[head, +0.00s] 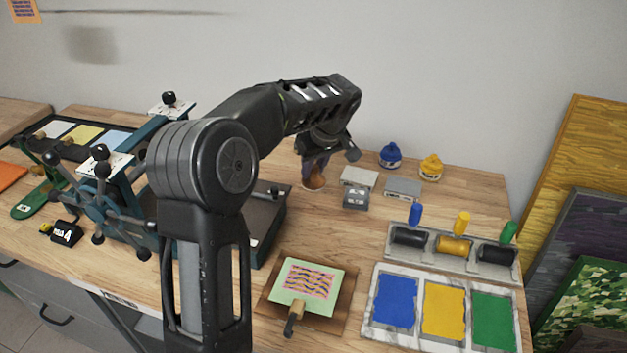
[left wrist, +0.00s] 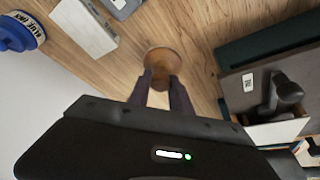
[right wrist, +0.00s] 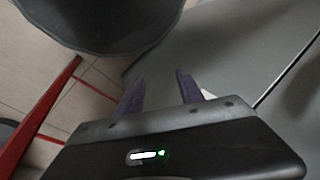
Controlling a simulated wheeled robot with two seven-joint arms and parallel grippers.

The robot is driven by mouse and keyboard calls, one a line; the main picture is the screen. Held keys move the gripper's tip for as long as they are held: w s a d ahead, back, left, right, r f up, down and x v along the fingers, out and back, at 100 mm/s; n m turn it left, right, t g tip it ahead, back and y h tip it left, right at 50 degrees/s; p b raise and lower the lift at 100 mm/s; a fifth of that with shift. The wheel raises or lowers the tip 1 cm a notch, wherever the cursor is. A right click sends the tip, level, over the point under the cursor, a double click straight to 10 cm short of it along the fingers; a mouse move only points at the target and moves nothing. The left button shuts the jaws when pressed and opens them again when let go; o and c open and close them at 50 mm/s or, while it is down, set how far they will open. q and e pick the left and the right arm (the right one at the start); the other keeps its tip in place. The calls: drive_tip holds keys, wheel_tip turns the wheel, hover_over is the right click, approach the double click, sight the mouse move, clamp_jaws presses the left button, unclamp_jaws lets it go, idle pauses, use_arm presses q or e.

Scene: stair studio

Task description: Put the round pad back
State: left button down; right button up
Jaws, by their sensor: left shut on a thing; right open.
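The round pad, brown and wooden, shows in the head view (head: 314,182) at the back of the table, left of small grey blocks. It also shows in the left wrist view (left wrist: 163,57), between and beyond my fingertips. My left gripper (head: 316,163) reaches down over it from above and is shut on its upper part; the fingers also show in the left wrist view (left wrist: 161,77). The pad is at or very near the tabletop; I cannot tell if it touches. My right gripper (right wrist: 160,80) is open and empty beside grey surfaces, outside the head view.
A press (head: 110,195) with a dark bed stands left of the pad. A pale block (head: 359,177) and blue (head: 390,155) and yellow (head: 431,167) ink jars stand to its right. A printed sheet (head: 306,280), a roller rack (head: 450,263) and ink slabs (head: 443,312) lie in front.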

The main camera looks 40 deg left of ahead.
sight(314, 177)
use_arm(q)
drive_tip(key=shift+f, duration=0.15)
drive_tip(key=shift+f, duration=1.8)
drive_tip(key=shift+f, duration=0.2)
drive_tip(key=c, duration=1.2)
unclamp_jaws()
drive_tip(key=shift+r, duration=0.1)
drive_tip(key=shift+r, duration=0.15)
drive_tip(key=v, duration=1.2)
